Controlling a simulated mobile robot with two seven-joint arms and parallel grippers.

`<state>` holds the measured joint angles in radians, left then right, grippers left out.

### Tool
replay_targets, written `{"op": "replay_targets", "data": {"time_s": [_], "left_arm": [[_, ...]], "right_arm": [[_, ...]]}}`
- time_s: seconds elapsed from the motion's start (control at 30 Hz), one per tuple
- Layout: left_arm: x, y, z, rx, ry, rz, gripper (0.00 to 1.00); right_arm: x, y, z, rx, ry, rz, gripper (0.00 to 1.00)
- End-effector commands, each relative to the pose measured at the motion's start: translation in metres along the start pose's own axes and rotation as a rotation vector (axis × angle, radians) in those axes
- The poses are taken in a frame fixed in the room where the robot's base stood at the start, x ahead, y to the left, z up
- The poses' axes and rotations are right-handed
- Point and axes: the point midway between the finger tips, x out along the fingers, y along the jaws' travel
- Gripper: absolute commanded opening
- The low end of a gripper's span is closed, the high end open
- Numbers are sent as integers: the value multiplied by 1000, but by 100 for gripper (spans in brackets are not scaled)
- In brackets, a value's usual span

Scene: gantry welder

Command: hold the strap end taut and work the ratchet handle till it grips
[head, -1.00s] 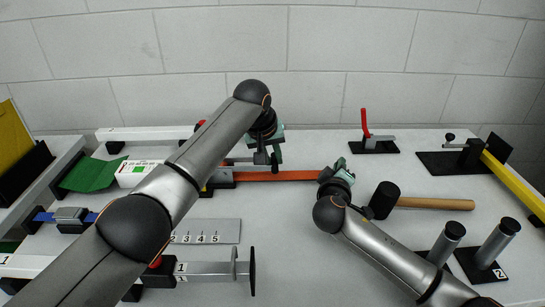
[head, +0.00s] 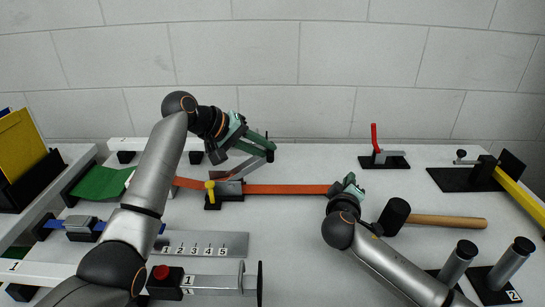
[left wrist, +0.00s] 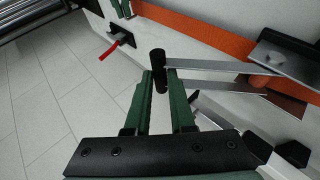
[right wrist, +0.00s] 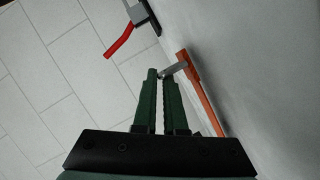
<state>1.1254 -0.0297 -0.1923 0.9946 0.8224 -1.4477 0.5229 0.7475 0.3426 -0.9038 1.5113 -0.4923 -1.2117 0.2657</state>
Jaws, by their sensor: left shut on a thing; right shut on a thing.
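The orange strap (head: 290,189) runs straight across the table through the ratchet (head: 229,190). The ratchet handle (head: 247,166) slants up and to the right from the ratchet body. My left gripper (head: 264,148) is shut on the dark crossbar at the handle's end; this crossbar (left wrist: 158,66) shows between the green fingers in the left wrist view. My right gripper (head: 346,186) is shut at the strap's right end. In the right wrist view a grey end tab (right wrist: 175,68) sits at the fingertips, with the orange strap (right wrist: 200,92) leading away. The strap looks straight, without visible sag.
A mallet (head: 440,221) lies just right of my right gripper. A red-handled clamp (head: 376,150) stands behind. Two grey posts (head: 510,265) stand front right. A numbered plate (head: 203,244) and red-button device (head: 163,273) lie front left. A yellow lever (head: 512,184) is far right.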

Motion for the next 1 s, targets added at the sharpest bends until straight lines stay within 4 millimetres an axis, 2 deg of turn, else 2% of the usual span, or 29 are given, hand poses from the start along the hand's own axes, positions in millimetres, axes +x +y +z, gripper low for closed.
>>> {"op": "replay_targets", "data": {"time_s": [0.03,0.33,0.6,1.0], "left_arm": [[-6,-3,-3,-22,0,42,0],[-39,-14,-16,-130,1,306,0],[-65,-32,-27,-223,2,531,0],[-90,-68,-37,-229,0,537,0]], "right_arm": [[1,-6,7,-6,-15,-10,0],[1,-6,7,-6,-15,-10,0],[1,-6,7,-6,-15,-10,0],[0,-6,7,-6,-15,-10,0]]}}
